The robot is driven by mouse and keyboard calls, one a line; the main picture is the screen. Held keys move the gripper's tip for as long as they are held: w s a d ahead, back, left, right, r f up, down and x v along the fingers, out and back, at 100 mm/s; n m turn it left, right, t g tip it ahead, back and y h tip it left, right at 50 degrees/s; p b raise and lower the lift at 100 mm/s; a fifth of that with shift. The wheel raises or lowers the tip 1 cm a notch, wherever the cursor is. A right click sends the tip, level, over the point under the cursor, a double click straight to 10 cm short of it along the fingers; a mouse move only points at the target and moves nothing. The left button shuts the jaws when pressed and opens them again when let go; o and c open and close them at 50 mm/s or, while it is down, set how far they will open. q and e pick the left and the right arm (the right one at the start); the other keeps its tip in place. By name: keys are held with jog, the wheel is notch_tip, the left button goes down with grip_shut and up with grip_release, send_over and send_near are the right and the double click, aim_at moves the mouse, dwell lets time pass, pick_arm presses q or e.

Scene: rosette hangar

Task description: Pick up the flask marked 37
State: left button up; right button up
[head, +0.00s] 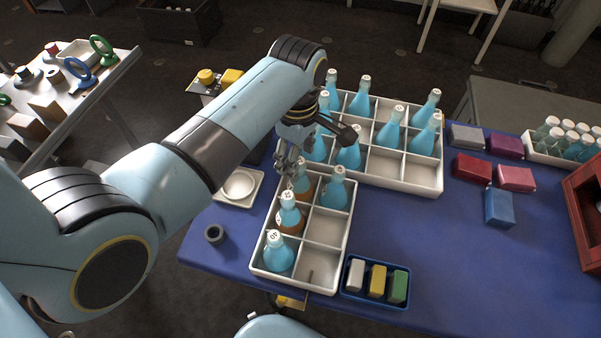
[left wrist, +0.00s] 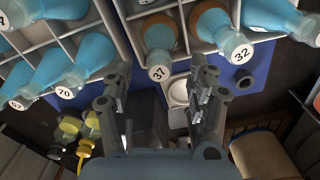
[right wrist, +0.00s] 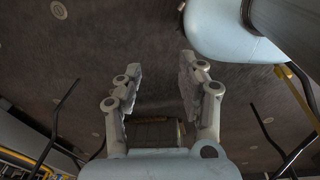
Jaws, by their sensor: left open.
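The flask marked 37 (left wrist: 159,42) has an amber lower part and stands in the front white crate (head: 347,225), its number readable in the left wrist view. In the head view flask 37 (head: 305,188) is partly hidden behind my left gripper (head: 290,163). My left gripper (left wrist: 160,80) is open, its fingers on either side of the flask's neck in the picture; I cannot tell how near they are. The amber flask marked 32 (left wrist: 212,22) stands beside it. My right gripper (right wrist: 160,72) is open and empty, away from the table.
A larger white crate (head: 425,186) behind holds several blue flasks, one marked 70 (left wrist: 85,60). A blue flask (head: 279,258) and another (head: 334,190) share the front crate. A blue tray of blocks (head: 403,305), a white dish (head: 240,184) and a dark ring (head: 214,234) are nearby.

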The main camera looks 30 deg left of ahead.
aim_at(300, 169)
pick_arm(q)
notch_tip(300, 169, down, 4)
jog(key=shift+d, duration=0.1)
jog(key=shift+w+f, duration=0.1)
jog(key=shift+f, duration=0.2)
jog(key=shift+c, duration=1.3)
jog(key=c, duration=0.7)
jog(key=shift+c, duration=0.3)
pick_arm(e)
jog(key=shift+w+d+t, duration=0.15)
jog(key=shift+w, duration=0.45)
jog(key=shift+w+d+t, duration=0.1)
jog(key=shift+w+t, duration=0.05)
jog(key=shift+w, duration=0.45)
